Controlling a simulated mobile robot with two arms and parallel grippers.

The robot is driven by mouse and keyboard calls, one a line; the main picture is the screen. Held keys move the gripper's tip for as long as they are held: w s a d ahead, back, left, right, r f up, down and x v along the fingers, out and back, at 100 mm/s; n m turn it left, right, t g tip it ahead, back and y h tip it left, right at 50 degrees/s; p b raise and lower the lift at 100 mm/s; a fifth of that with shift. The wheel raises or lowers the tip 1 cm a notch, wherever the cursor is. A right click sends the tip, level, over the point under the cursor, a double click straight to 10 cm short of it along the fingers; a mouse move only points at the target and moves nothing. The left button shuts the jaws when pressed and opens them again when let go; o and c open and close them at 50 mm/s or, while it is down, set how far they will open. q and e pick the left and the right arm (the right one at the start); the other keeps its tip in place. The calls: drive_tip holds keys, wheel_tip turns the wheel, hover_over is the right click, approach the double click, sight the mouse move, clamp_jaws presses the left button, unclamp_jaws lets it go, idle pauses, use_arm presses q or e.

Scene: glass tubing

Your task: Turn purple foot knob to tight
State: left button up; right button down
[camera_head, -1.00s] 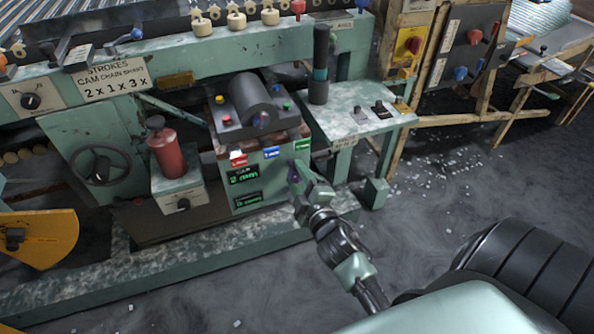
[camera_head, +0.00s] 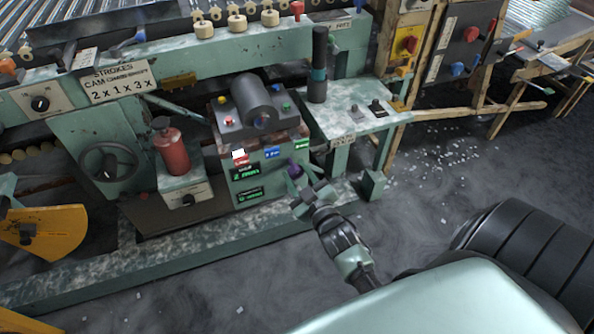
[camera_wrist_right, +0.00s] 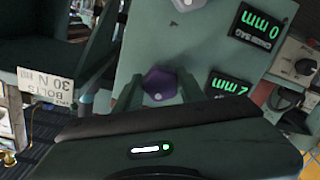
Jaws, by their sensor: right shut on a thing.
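The purple knob (camera_head: 295,171) sits low on the right part of the front of the green control box, below its coloured tags. In the right wrist view the knob (camera_wrist_right: 160,83) is faceted and lies between the two fingers. My right gripper (camera_head: 299,177) reaches it from the front right, and it also shows in the right wrist view (camera_wrist_right: 160,92). It is shut on the knob, with the fingers partly hiding it in the head view. My left gripper is not in view.
The control box has two green-lit displays; the lower one (camera_wrist_right: 258,26) reads 0 mm. A red bottle-shaped part (camera_head: 172,152) and a handwheel (camera_head: 108,162) stand left of it. A side shelf (camera_head: 350,120) juts out at the right. Open floor lies to the right.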

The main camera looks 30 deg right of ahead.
drive_tip(key=shift+s+f, duration=0.1)
drive_tip(key=shift+f, duration=0.15)
drive_tip(key=c, duration=0.9)
unclamp_jaws()
drive_tip(key=shift+r, duration=0.1)
